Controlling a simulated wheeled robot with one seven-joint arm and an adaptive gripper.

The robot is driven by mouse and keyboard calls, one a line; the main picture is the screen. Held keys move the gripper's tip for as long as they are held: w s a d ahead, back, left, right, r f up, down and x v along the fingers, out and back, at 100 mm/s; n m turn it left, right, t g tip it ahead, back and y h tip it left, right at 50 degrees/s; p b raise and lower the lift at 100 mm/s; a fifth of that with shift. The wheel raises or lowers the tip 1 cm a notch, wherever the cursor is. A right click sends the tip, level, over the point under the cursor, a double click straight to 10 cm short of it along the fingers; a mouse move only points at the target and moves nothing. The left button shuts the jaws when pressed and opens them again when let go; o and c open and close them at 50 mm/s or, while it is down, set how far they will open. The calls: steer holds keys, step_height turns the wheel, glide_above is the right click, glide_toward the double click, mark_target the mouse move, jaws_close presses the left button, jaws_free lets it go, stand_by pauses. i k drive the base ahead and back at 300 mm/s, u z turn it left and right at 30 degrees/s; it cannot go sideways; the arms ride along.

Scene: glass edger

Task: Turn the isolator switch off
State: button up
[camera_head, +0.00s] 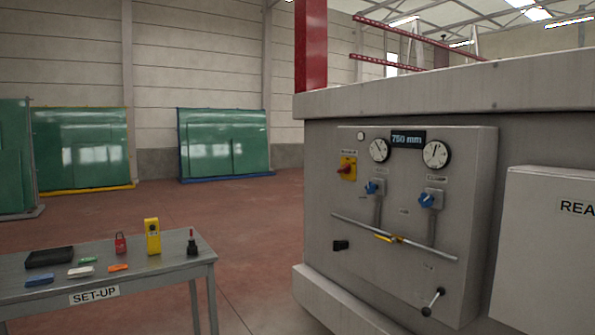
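The isolator switch appears to be the red rotary handle on a yellow plate (347,168), at the upper left of the grey control panel (410,275) on the machine. A small label sits above it, too small to read. The handle looks tilted, but its exact setting cannot be told at this size. Nothing covers the switch. My gripper and arm are not in view.
The panel also carries two dials (379,150), a "750 mm" display (408,140), two blue valve handles (428,200), a horizontal rod (352,223) and a black-knobbed lever (433,301). A SET-UP table (150,262) with small tools stands at left. Red floor (250,225) between is clear.

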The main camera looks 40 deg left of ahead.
mark_target(346, 169)
steer(key=u, duration=1.85)
steer(key=i, duration=1.95)
steer(key=z, duration=0.55)
